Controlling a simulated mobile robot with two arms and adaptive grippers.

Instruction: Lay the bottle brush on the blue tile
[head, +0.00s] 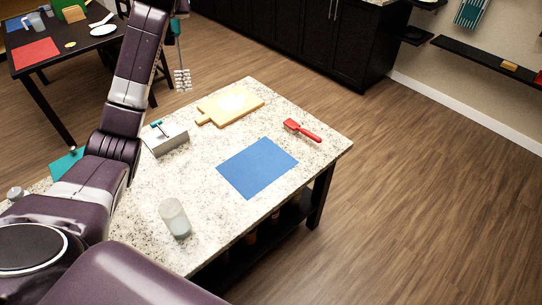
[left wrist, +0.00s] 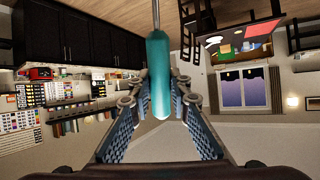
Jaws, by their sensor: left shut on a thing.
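The bottle brush (head: 182,79) hangs upright, bristles down, from its teal handle in the head view, raised high beyond the table's back left side. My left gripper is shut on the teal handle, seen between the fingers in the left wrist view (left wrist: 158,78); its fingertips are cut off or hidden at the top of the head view. The blue tile (head: 257,167) lies flat and bare on the speckled table (head: 205,180). My right gripper is not in view.
On the table are a wooden board (head: 232,104), a red brush (head: 302,130), a frosted glass (head: 174,217) near the front edge, and a grey box (head: 168,141) with a teal-handled item. A dark table (head: 60,60) stands back left.

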